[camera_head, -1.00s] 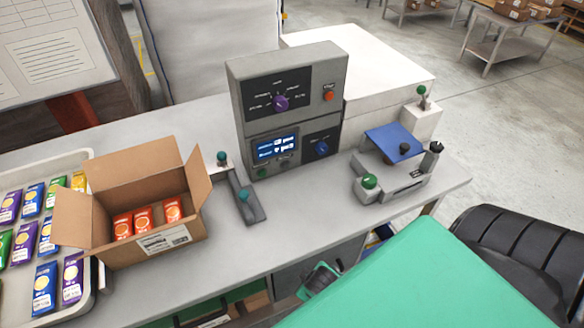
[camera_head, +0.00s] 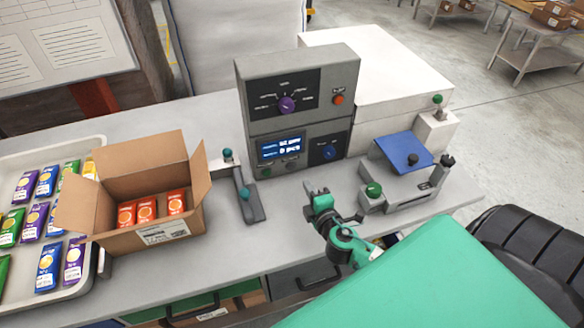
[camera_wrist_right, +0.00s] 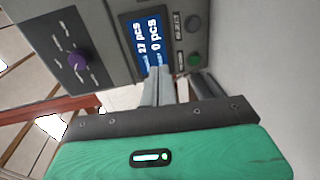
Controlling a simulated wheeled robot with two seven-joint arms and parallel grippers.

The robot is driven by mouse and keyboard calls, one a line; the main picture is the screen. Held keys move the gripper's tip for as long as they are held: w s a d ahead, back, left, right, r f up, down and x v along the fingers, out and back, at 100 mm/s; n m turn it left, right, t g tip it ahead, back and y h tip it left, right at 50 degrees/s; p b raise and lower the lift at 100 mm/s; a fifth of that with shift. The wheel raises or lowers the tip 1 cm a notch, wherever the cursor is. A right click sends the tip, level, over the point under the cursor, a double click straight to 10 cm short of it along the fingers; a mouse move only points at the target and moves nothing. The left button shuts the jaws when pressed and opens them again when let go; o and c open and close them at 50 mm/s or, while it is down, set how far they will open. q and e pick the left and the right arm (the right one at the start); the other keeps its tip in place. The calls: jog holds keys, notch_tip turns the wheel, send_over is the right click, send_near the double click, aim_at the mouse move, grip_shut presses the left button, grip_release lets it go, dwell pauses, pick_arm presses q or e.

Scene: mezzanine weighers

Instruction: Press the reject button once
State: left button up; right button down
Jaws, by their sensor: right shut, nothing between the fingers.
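A grey control box (camera_head: 300,110) stands on the bench with a purple dial (camera_head: 286,104), a lit blue display (camera_head: 281,148) and an orange-red button (camera_head: 338,100) at its upper right. Below the display are a green button (camera_head: 266,172) and a grey button (camera_head: 292,165); in the right wrist view the green button (camera_wrist_right: 193,60) and grey button (camera_wrist_right: 192,24) show beside the display. The labels are too small to tell which one is reject. My right gripper (camera_head: 319,190) is shut and empty, in front of the box and apart from it. My left gripper is not in view.
An open carton (camera_head: 150,190) with orange packs and a tray (camera_head: 100,150) of coloured packets are at the left. A teal-knobbed lever (camera_head: 248,197) stands just left of my right gripper. A device with a blue plate (camera_head: 402,150) and a green knob (camera_head: 374,188) is at the right.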

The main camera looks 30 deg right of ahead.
jog(key=w+f+n+y, duration=0.1)
jog(key=n+y, duration=0.2)
jog(key=n, duration=0.3)
jog(key=w+a+f+n+g+y, duration=0.1)
jog(key=n+y, duration=0.2)
jog(key=n, duration=0.2)
jog(key=w+f+n+y, duration=0.1)
jog(key=f+n+y, duration=0.1)
jog(key=n, duration=0.4)
jog(key=shift+w+a+n+g+y, duration=0.3)
jog(key=shift+w+g+y, duration=0.1)
jog(key=d+f+n+g, duration=0.1)
jog(key=f+n, duration=0.1)
jog(key=d+f+n+g, duration=0.1)
jog(key=d+f+n, duration=0.1)
jog(key=shift+s+d+f+n+g, duration=0.1)
jog(key=shift+d+f+n+g, duration=0.1)
jog(key=shift+n+g, duration=0.15)
jog(key=shift+d+f+g+h, duration=0.2)
jog(key=shift+d+g+h, duration=0.05)
jog(key=shift+h, duration=0.05)
